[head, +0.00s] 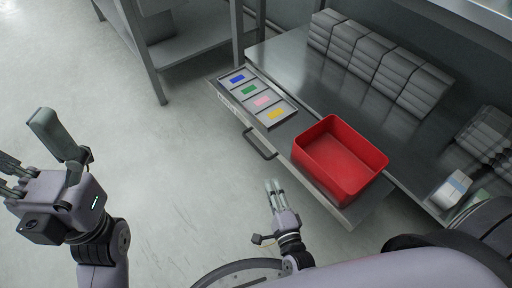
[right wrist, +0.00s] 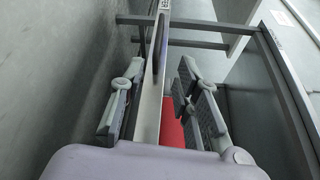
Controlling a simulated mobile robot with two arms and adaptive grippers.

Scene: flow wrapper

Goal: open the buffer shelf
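The buffer shelf (head: 291,131) sticks out from under the steel table in the head view, so it stands pulled out. Its dark bar handle (head: 261,146) is on the front face; it also shows beyond my fingers in the right wrist view (right wrist: 157,45). My right gripper (head: 274,186) is in front of the shelf, below and apart from the handle. In the right wrist view its fingers (right wrist: 160,108) are spread, with the shelf's pale front showing between them and nothing gripped. My left gripper (head: 35,150) is open and empty over the floor at far left.
On the shelf stand a red bin (head: 322,148) and a grey tray with coloured cards (head: 272,113). Stacks of grey packs (head: 375,65) line the table's back. A metal rack (head: 153,75) stands at upper left. The floor left of the shelf is clear.

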